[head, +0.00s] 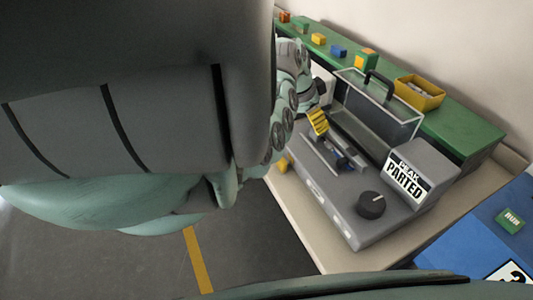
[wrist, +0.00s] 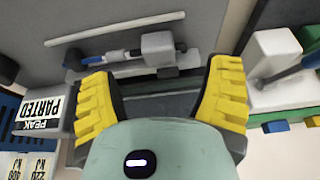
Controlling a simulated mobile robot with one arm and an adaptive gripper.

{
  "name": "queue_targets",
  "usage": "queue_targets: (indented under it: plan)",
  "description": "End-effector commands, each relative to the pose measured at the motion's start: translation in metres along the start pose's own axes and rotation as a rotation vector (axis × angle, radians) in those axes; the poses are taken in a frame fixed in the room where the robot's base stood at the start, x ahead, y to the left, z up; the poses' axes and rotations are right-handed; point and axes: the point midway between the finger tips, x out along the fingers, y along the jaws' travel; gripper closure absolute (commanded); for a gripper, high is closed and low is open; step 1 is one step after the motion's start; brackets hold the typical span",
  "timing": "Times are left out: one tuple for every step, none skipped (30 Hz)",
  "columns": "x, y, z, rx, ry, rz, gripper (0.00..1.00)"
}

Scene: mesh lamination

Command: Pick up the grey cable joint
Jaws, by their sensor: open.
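A grey block-like piece (wrist: 157,48), which looks like the grey cable joint, lies on the grey machine (wrist: 210,20) in the wrist view. It sits in line with a thin part with blue and white sections (wrist: 110,57). My gripper (wrist: 160,82) is open, its yellow ridged fingers spread to either side, with the grey piece just beyond the fingertips and nothing between them. In the head view one yellow finger (head: 318,122) shows above the machine (head: 335,205), near small grey and blue parts (head: 345,157). My arm hides part of that area.
The machine has a raised clear lid (head: 378,105), a black knob (head: 371,204) and a sign reading "PEAK PARTED" (head: 408,181). Behind it, a green bench (head: 465,130) carries a yellow bin (head: 420,93) and several coloured blocks. A blue surface (head: 455,248) is at right.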

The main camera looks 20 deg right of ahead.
Motion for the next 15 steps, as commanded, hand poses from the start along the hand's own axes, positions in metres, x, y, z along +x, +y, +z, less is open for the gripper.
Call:
queue_targets:
  plan:
    - [0.001, -0.002, 0.003, -0.008, -0.002, -0.001, 0.22]
    - [0.003, -0.002, 0.004, -0.008, -0.003, 0.0, 0.22]
    - [0.006, -0.001, 0.004, -0.008, -0.004, 0.001, 0.22]
    - [0.009, -0.001, 0.005, -0.008, -0.004, 0.001, 0.22]
    - [0.011, -0.001, 0.005, -0.008, -0.003, 0.0, 0.22]
    - [0.015, 0.0, 0.005, -0.007, -0.004, 0.0, 0.22]
    - [0.018, 0.0, 0.006, -0.007, -0.005, 0.002, 0.22]
    - [0.02, 0.001, 0.006, -0.007, -0.005, 0.002, 0.22]
    - [0.023, 0.0, 0.006, -0.007, -0.002, -0.001, 0.22]
    - [0.026, 0.0, 0.007, -0.007, -0.002, -0.001, 0.22]
    - [0.029, 0.001, 0.007, -0.005, -0.003, 0.0, 0.22]
    - [0.032, 0.001, 0.007, -0.004, -0.005, 0.0, 0.22]
    - [0.034, 0.0, 0.007, -0.003, -0.004, -0.001, 0.22]
    - [0.035, -0.001, 0.006, -0.004, -0.002, -0.003, 0.22]
    - [0.038, 0.0, 0.007, -0.004, -0.002, -0.003, 0.22]
